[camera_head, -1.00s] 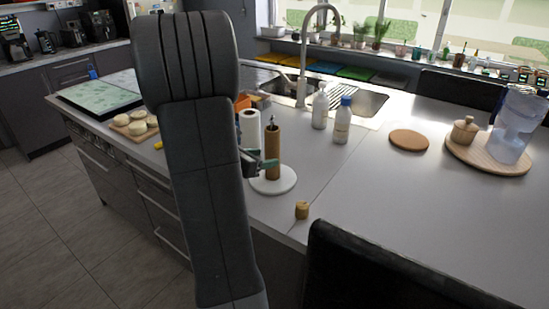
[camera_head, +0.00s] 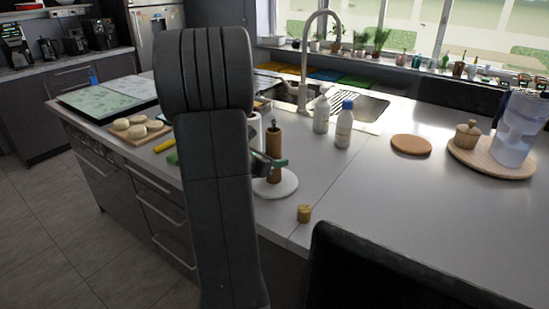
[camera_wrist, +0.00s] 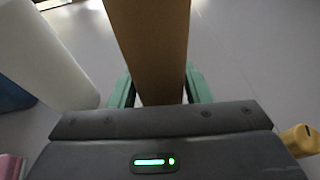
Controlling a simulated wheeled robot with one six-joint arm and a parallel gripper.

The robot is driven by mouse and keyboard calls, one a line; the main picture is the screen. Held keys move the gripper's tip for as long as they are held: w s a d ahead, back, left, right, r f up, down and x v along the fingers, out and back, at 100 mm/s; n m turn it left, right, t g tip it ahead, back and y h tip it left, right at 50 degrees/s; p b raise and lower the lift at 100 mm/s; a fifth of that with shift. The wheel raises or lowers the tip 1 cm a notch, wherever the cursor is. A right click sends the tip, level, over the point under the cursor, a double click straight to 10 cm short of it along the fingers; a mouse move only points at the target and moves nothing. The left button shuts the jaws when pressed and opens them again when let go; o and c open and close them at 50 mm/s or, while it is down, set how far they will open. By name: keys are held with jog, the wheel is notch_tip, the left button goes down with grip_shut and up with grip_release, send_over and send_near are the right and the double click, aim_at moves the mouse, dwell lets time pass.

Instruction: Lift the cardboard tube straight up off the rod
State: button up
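The brown cardboard tube (camera_head: 273,150) stands upright over the round white base (camera_head: 289,187). The dark tip of the rod (camera_head: 272,124) shows just above its top. My gripper (camera_head: 272,165) is level with the lower half of the tube, its green fingers around it. In the wrist view the tube (camera_wrist: 155,45) runs between the two green fingers of my gripper (camera_wrist: 160,88). The fingers lie close along both sides, but I cannot tell whether they press on it. The tube's lower end is hidden by the gripper body in that view.
A white roll (camera_wrist: 45,55) stands close left of the tube. A small cork-coloured piece (camera_head: 304,213) sits near the counter's front edge. Two bottles (camera_head: 343,125) stand behind to the right, beyond them a round cork mat (camera_head: 411,145). The counter between is clear.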

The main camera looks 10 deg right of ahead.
aim_at(268, 134)
dwell(0.4)
jog(key=shift+r+p, duration=2.85)
jog(key=shift+r, duration=1.2)
jog(key=shift+r+p, duration=2.9)
jog(key=shift+r, duration=1.1)
jog(key=shift+r+p, duration=2.35)
jog(key=shift+r, duration=0.9)
jog(key=shift+f, duration=0.1)
